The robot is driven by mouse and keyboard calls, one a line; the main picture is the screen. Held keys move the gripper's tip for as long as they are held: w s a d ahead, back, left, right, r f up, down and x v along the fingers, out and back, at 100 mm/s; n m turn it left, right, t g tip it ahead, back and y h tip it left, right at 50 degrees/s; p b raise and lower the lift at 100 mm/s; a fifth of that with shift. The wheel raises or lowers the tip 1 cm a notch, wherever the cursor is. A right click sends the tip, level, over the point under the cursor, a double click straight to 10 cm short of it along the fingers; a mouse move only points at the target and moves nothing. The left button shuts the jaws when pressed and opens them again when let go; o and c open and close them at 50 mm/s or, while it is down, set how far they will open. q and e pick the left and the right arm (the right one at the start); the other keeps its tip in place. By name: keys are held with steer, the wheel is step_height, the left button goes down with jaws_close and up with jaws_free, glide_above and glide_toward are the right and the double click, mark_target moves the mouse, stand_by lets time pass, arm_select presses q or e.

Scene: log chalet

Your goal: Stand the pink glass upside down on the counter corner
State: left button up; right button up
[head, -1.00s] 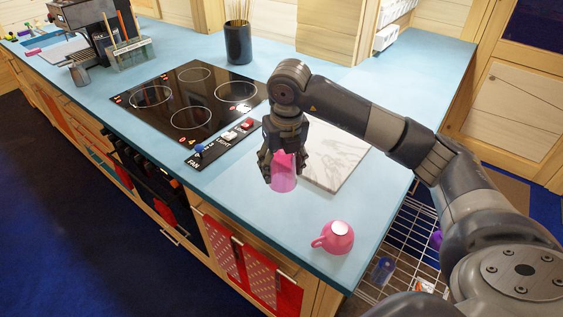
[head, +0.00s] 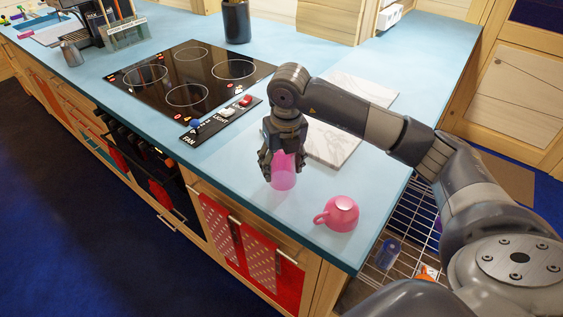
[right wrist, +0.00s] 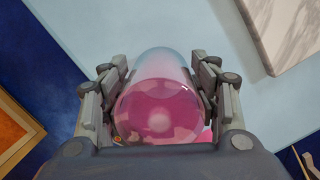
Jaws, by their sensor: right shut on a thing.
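The pink glass (head: 284,180) is see-through and hangs below my right gripper (head: 283,162), over the blue counter near its front edge. My right gripper is shut on it, with a finger on each side. In the right wrist view the glass (right wrist: 157,108) fills the space between the fingers (right wrist: 157,88). I cannot tell whether its lower end touches the counter (head: 255,207). The counter corner (head: 352,262) is to the right and nearer, and bare. My left gripper is not in view.
A pink cup (head: 342,214) with its handle to the left stands between the glass and the corner. A marble board (head: 330,140) lies behind the gripper, and a black cooktop (head: 185,78) farther left. A wire rack (head: 405,240) is beside the counter's right side.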

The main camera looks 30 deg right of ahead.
stand_by(0.4)
steer(key=o, duration=1.2)
steer(key=shift+o, duration=0.2)
steer(key=r, duration=0.4)
steer(key=s+r, duration=0.1)
steer(key=r, duration=0.6)
steer(key=shift+s+a+r, duration=0.15)
steer(key=shift+s+r, duration=0.25)
